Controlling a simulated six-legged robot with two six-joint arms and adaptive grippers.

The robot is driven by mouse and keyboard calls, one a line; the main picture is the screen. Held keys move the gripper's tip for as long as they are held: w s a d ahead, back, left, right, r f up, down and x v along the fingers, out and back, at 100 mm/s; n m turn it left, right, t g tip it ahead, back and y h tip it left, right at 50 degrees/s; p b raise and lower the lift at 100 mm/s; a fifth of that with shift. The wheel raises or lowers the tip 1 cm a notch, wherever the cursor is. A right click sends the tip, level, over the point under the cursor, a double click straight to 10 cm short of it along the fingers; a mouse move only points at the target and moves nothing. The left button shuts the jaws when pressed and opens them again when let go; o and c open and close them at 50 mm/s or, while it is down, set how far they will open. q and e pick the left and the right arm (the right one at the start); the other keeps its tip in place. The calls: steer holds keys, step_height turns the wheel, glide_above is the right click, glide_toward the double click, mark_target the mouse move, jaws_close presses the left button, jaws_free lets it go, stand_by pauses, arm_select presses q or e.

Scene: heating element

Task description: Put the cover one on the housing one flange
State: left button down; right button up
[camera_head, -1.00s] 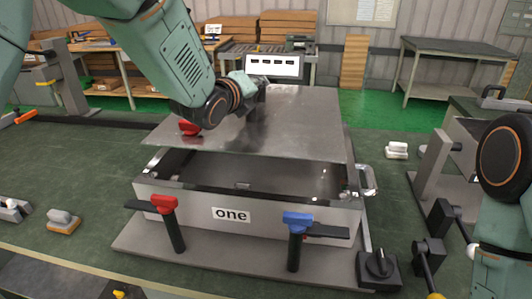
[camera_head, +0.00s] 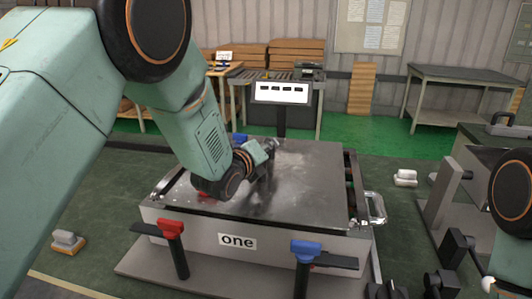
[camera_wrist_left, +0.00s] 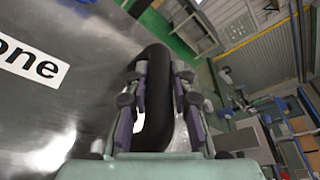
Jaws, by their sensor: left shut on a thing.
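The cover one (camera_head: 310,185) is a flat grey metal plate. It lies over the top of the housing one (camera_head: 205,232), a grey box with a "one" label on its front. I cannot tell whether the plate rests fully on the flange; a strip of the housing's right side (camera_head: 353,190) shows beside it. My left gripper (camera_head: 268,150) is above the plate, and in the left wrist view (camera_wrist_left: 155,75) its fingers are around a black handle (camera_wrist_left: 157,110) on the plate. The cover's "one" label (camera_wrist_left: 30,62) also shows there. My right gripper is out of view.
A red-handled clamp (camera_head: 172,230) and a blue-handled clamp (camera_head: 306,250) stand at the housing's front. Another blue clamp (camera_head: 240,138) shows behind. A metal handle (camera_head: 375,207) sticks out at the right side.

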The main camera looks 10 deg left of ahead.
arm_select(q)
steer(key=shift+w+d+f, duration=0.1)
steer(key=shift+f, duration=0.2)
steer(key=shift+w+a+f, duration=0.1)
steer(key=shift+a, duration=0.3)
steer(key=c, duration=1.5)
jaws_free()
steer(key=shift+a+f, duration=0.15)
steer(key=shift+f, duration=0.05)
steer(key=shift+c, duration=0.2)
steer(key=o, duration=0.4)
steer(key=shift+s+d+r, duration=0.2)
steer(key=shift+s+d, duration=0.1)
steer(key=shift+d, duration=0.05)
steer(key=shift+w+a+f, duration=0.15)
steer(key=shift+w, duration=0.05)
steer(key=v, duration=1.2)
steer(key=shift+s, duration=0.1)
